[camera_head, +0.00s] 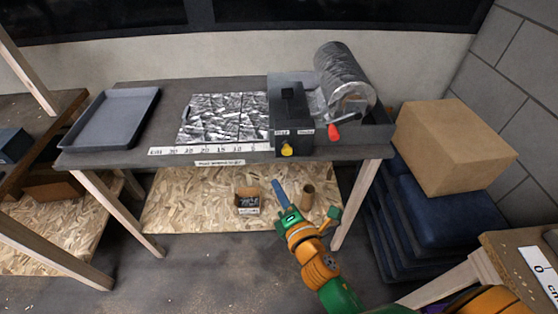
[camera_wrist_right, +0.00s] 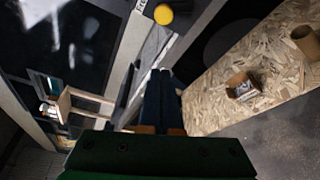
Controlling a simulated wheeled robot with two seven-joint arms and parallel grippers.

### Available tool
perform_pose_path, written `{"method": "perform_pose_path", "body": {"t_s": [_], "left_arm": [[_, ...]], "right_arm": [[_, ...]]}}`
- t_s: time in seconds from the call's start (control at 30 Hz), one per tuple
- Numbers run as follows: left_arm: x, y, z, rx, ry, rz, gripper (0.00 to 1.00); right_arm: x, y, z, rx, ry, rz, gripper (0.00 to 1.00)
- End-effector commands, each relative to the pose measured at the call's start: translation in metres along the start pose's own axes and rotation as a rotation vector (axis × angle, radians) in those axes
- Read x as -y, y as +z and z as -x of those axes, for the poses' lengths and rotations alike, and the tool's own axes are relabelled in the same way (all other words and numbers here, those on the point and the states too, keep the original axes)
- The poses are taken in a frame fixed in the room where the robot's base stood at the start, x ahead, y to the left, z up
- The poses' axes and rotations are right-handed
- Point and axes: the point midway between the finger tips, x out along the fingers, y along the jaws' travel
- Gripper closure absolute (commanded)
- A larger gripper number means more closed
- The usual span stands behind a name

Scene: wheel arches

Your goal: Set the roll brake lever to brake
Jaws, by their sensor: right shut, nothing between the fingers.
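A black box (camera_head: 291,115) stands at the table's front edge, with two small white labels on its front that are too small to read surely. A yellow round knob (camera_head: 287,150), seemingly the end of the roll brake lever, sits low on this front, nearer the left label. The knob also shows at the top of the right wrist view (camera_wrist_right: 163,14). My right gripper (camera_head: 279,187) is shut and empty, below the knob in the head view and apart from it. Its blue fingers (camera_wrist_right: 160,76) point toward the table edge in the wrist view. My left gripper is out of view.
A foil roll (camera_head: 342,75) with a red-handled crank (camera_head: 334,132) stands right of the box. A foil sheet (camera_head: 215,117) and grey tray (camera_head: 112,118) lie left. A small carton (camera_head: 247,200) and brown tube (camera_head: 308,195) stand on the lower shelf. A cardboard box (camera_head: 450,145) is right.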

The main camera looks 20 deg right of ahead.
Motion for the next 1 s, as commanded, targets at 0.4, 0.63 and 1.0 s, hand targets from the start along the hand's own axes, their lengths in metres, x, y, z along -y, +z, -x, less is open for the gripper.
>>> {"method": "perform_pose_path", "body": {"t_s": [0.4, 0.63, 1.0], "left_arm": [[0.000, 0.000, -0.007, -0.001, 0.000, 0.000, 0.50], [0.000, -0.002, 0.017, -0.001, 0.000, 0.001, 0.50], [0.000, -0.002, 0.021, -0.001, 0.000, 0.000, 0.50]], "right_arm": [[0.001, 0.000, -0.083, 0.001, 0.002, -0.003, 1.00], [-0.005, 0.026, -0.088, 0.000, -0.003, 0.000, 1.00], [0.000, 0.038, -0.084, 0.000, 0.000, -0.003, 1.00]]}}
